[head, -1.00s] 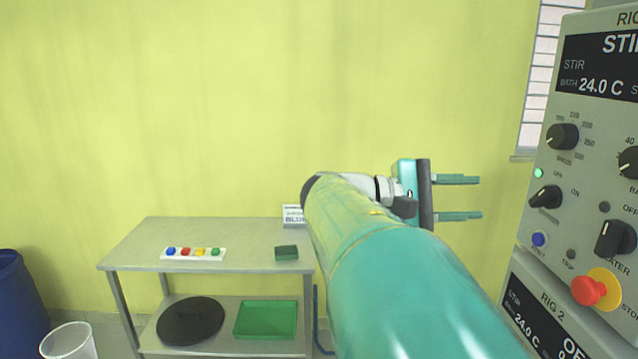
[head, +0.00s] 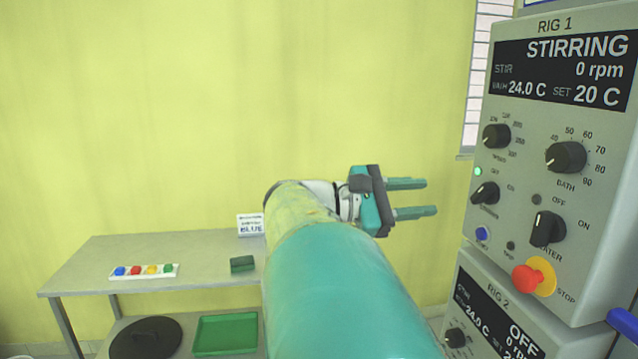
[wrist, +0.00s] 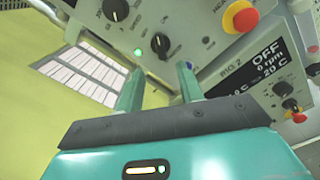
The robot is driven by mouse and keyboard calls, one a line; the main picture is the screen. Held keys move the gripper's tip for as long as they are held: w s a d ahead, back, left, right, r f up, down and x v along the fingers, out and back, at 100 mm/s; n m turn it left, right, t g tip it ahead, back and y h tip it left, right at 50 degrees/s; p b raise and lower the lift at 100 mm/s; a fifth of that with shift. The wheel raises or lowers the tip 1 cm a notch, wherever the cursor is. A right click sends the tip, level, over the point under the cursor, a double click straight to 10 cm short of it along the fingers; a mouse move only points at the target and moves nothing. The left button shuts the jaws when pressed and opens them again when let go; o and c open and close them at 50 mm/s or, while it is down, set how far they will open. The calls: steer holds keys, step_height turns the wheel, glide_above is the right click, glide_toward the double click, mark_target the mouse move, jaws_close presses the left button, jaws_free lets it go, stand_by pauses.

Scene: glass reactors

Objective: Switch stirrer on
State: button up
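The RIG 1 control box (head: 548,200) stands at the right of the head view. Its display (head: 560,72) reads STIRRING, 0 rpm, bath 24.0 C, set 20 C. The small black stirrer switch (head: 486,193) is on the panel's left side, below a lit green lamp (head: 478,171) and above a blue button (head: 482,234). The switch also shows in the wrist view (wrist: 160,44), beyond my fingertips. My gripper (head: 431,197) is left of the panel, apart from it, pointing right. Its fingers are parted with nothing between them (wrist: 160,78).
The speed knob (head: 496,136), bath knob (head: 565,157), heater switch (head: 547,229) and red stop button (head: 527,279) crowd the panel. RIG 2 (head: 500,315), reading OFF, sits below. A bench (head: 200,246) with coloured buttons (head: 144,271) stands left.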

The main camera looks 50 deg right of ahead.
mark_target(477, 193)
steer(key=x, duration=1)
steer(key=shift+s+d, duration=0.2)
steer(key=shift+s, duration=0.05)
